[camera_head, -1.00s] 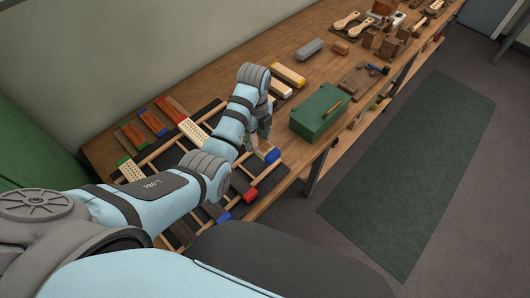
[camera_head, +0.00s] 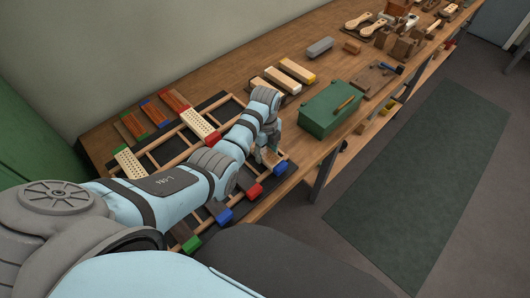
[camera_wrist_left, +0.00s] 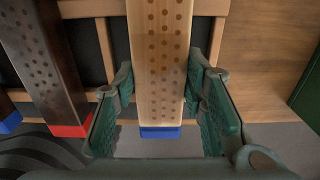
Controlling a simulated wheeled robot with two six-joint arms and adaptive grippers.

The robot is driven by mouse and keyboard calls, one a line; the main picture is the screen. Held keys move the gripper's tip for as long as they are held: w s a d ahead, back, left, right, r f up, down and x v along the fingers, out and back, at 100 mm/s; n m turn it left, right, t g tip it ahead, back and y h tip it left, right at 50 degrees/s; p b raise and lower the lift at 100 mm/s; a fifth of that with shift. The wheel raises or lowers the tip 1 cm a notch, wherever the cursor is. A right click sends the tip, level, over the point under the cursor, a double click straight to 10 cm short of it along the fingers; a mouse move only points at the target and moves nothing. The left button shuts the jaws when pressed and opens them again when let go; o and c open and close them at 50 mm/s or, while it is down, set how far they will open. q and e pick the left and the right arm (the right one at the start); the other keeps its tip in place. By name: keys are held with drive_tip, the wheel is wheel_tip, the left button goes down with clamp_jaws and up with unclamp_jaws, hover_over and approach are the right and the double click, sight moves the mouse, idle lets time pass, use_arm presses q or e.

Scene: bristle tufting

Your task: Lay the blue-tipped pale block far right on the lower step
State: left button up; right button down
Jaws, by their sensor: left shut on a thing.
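The blue-tipped pale block (camera_wrist_left: 160,60) is dotted with holes and lies between the two fingers of my left gripper (camera_wrist_left: 160,112), with its blue end toward the bottom of the left wrist view. In the head view its blue tip (camera_head: 281,168) shows just beyond my left gripper (camera_head: 268,156), at the right end of the lower step (camera_head: 247,180). The gripper is shut on the block. The block lies over the step's wooden rail; I cannot tell if it touches. To its left are a dark red-tipped block (camera_wrist_left: 50,70) and other blue- and green-tipped ends. My right gripper is not in view.
Several tipped blocks, such as a red-tipped pale one (camera_head: 198,123), lie on the upper step. A green box (camera_head: 328,108) stands to the right, with pale blocks (camera_head: 297,70) behind it. Bare bench (camera_wrist_left: 262,50) shows right of the rack.

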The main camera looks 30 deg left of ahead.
sight(265, 152)
use_arm(q)
drive_tip(key=o, duration=0.9)
drive_tip(key=shift+w+f, duration=0.1)
drive_tip(key=o, duration=0.4)
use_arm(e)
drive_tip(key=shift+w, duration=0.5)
use_arm(q)
drive_tip(key=shift+r, duration=0.2)
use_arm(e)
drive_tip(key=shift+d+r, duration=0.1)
use_arm(q)
wheel_tip(265, 152, up, 12)
drive_tip(key=p, duration=0.3)
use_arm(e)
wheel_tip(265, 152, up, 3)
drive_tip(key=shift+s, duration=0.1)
